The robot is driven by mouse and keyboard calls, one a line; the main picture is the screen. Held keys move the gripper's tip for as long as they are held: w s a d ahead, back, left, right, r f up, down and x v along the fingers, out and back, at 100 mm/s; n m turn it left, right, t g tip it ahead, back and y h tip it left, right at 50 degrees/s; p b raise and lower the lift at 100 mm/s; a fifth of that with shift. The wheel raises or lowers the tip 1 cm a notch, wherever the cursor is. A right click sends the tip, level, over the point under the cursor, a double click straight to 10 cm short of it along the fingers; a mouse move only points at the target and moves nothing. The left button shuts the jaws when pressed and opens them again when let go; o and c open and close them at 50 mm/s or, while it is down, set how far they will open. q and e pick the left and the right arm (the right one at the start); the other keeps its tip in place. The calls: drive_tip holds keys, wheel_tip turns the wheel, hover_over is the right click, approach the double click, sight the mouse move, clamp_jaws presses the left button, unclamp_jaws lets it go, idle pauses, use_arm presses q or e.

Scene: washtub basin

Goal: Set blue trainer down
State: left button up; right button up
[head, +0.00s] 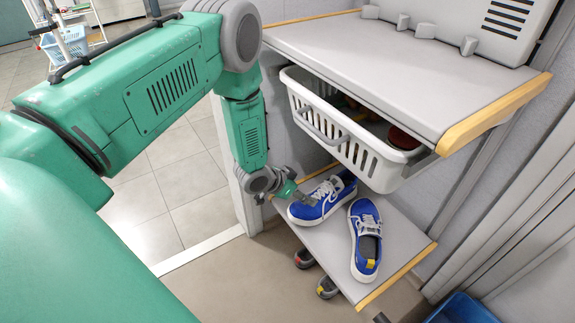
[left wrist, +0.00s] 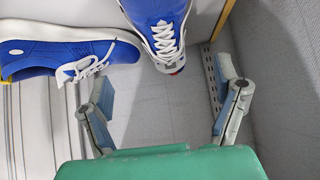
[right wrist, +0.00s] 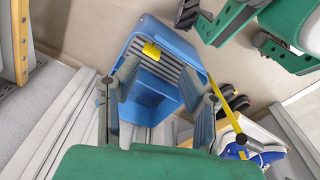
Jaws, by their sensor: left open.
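Two blue trainers with white laces and soles rest upright on the lower grey shelf (head: 395,235). One trainer (head: 324,203) is at the back left, and the other trainer (head: 366,245) is in front of it to the right. They also show in the left wrist view, one side-on (left wrist: 62,58) and one end-on (left wrist: 162,22). My left gripper (head: 284,192) is beside the back-left trainer. In the left wrist view its fingers (left wrist: 163,88) are spread with nothing between them. My right gripper (right wrist: 158,82) is open and empty, with a blue crate behind its fingers.
A white basket (head: 350,140) with items hangs under the upper shelf (head: 380,62), close above the trainers. Dark shoes (head: 327,287) stand on the floor below the lower shelf. The blue crate (head: 462,310) is at the lower right. Floor left of the shelves is clear.

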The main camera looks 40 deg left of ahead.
use_arm(q)
drive_tip(key=shift+s, duration=0.1)
drive_tip(key=s+d+n+g+y, duration=0.1)
drive_tip(key=s+g, duration=0.3)
drive_tip(key=s, duration=1.2)
drive_tip(key=s+d+r+n+g+y, duration=0.1)
drive_tip(key=s+d+n+g+y, duration=0.1)
drive_tip(key=s, duration=1.5)
drive_tip(key=d+g, duration=0.1)
drive_tip(key=d, duration=0.1)
drive_tip(key=shift+s+d+g, duration=0.3)
drive_tip(key=shift+d+g, duration=0.05)
drive_tip(key=shift+g, duration=0.05)
drive_tip(key=shift+r, duration=0.15)
wheel_tip(320, 180, up, 13)
drive_tip(key=p, duration=1.2)
drive_tip(key=shift+f+p, duration=0.2)
drive_tip(key=shift+p, duration=0.15)
drive_tip(key=shift+w+d, duration=0.1)
